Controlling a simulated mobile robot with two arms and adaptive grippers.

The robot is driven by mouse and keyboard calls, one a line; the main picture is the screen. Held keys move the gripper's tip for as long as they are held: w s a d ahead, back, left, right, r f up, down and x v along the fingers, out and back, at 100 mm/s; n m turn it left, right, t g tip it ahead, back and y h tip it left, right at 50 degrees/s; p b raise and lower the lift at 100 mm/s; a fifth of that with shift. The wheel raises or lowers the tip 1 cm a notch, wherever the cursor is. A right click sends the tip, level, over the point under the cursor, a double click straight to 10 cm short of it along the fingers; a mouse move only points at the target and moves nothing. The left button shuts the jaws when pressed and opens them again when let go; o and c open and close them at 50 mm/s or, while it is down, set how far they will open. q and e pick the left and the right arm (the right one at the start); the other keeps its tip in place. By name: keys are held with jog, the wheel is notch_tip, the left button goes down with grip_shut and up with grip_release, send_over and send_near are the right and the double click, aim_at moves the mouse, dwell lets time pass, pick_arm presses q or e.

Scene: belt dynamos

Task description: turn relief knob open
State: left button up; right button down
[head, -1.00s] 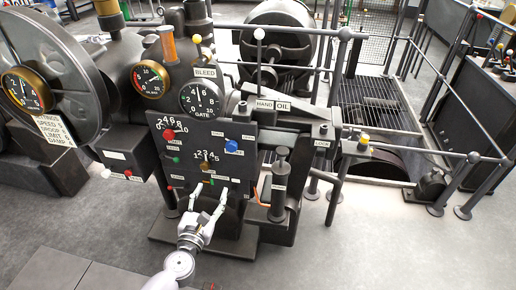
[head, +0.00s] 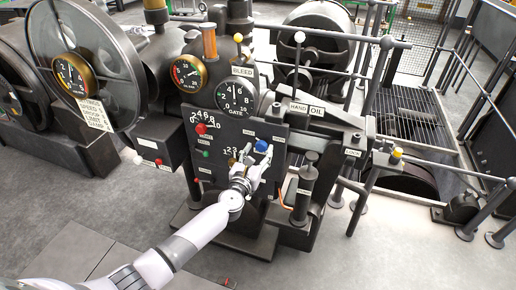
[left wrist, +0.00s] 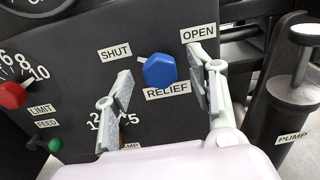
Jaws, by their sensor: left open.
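The blue relief knob (left wrist: 160,71) is on the dark control panel (head: 226,168), above the RELIEF label (left wrist: 167,91). A SHUT label (left wrist: 115,54) is at its upper left and an OPEN label (left wrist: 199,33) at its upper right. A small pale pointer at its upper left points toward SHUT. In the head view the knob (head: 262,146) shows just beyond my left gripper (head: 254,164). In the left wrist view my left gripper (left wrist: 162,92) is open, one finger on each side of the knob, with gaps between. My right gripper is not in view.
A red LIMIT knob (left wrist: 12,95) and a green FEED knob (left wrist: 55,145) are left of the relief knob. The pump cylinder (left wrist: 290,98) stands to the right. Gauges (head: 235,96) and a HAND OIL lever are above the panel.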

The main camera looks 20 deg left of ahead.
aim_at(262, 145)
pick_arm(q)
jog(key=shift+w, duration=1.15)
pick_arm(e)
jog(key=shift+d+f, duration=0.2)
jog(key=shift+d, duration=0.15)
pick_arm(q)
jog(key=shift+c, duration=0.5)
jog(key=c, duration=1)
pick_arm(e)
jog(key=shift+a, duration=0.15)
